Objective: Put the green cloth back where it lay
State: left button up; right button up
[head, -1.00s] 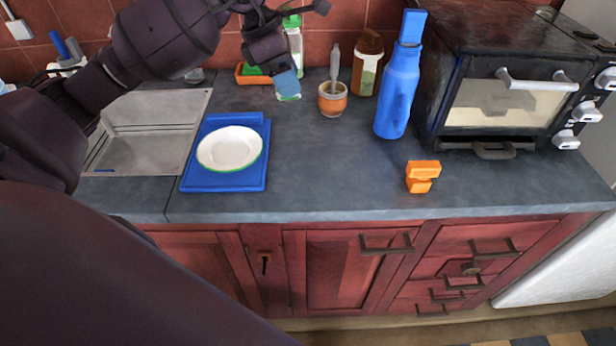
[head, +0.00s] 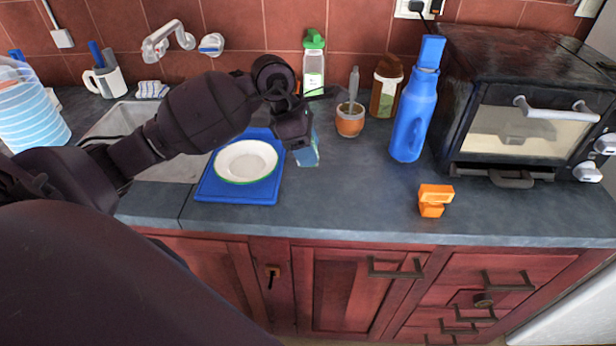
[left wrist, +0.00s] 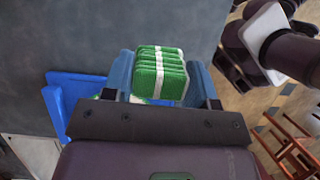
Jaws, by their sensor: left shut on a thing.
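The green cloth (left wrist: 158,74) is a folded green bundle with white stripes, seen in the left wrist view. It sits between the two blue fingers of my left gripper (left wrist: 162,84), which is shut on it. In the head view my left gripper (head: 308,153) is held above the counter, just right of the white plate. The cloth is mostly hidden behind the blue finger there. My right gripper does not show clearly in either view.
The white plate (head: 246,161) rests on a blue board (head: 238,195). Right of my left gripper stand an orange cup (head: 350,121), a brown jar (head: 385,90) and a blue bottle (head: 412,115). An orange object (head: 433,201) lies nearer the front. The mid-front counter is clear.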

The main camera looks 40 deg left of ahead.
pick_arm(q)
send_over(314, 189)
jog(key=a, duration=0.1)
jog(key=f, duration=0.4)
jog(key=shift+s+a, duration=0.1)
jog(key=shift+s, duration=0.3)
jog(key=shift+f, duration=2.4)
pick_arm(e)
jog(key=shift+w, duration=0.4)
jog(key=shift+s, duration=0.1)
pick_arm(q)
jog(key=shift+f+b, duration=0.2)
jog(key=shift+b, duration=0.15)
jog(key=o, duration=0.8)
jog(key=shift+r, duration=0.1)
jog(key=shift+o, duration=0.2)
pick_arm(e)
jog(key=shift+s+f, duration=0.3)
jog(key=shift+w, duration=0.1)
